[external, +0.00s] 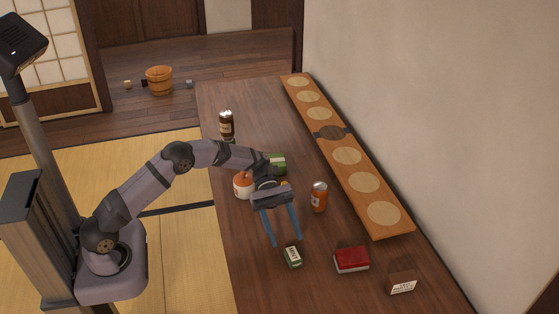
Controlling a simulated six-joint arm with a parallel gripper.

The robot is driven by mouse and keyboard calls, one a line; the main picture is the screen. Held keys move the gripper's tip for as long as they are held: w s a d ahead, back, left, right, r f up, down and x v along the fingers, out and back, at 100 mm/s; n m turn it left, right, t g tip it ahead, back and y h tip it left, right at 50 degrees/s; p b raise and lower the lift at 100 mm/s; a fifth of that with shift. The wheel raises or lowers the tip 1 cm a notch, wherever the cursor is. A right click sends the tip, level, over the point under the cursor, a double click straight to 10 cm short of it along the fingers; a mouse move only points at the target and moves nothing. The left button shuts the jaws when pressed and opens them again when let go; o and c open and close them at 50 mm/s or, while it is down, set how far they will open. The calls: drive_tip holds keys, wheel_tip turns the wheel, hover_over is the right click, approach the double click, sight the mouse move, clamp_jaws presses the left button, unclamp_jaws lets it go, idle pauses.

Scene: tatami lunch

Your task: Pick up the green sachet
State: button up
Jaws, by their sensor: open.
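A small green sachet with a white label (293,257) lies on the dark wooden table (238,268), toward its near part. My gripper (287,243) has two blue fingers, spread apart and pointing down. It hangs just behind and above the sachet in the picture, and nothing shows between the fingers. I cannot tell the exact height of the fingertips over the table.
An orange jar (319,197) stands right of my gripper. A red box (351,259) and a brown box (402,282) lie to the right. A white-and-orange container (243,186), a green item (277,163) and a dark bottle (226,124) are farther back. A long wooden board (399,229) lies along the wall.

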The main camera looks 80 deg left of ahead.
sight(291, 251)
drive_tip(key=shift+p+x, duration=0.3)
drive_tip(key=shift+x, duration=3.05)
drive_tip(key=shift+w+r, duration=0.1)
drive_tip(key=c, duration=1.1)
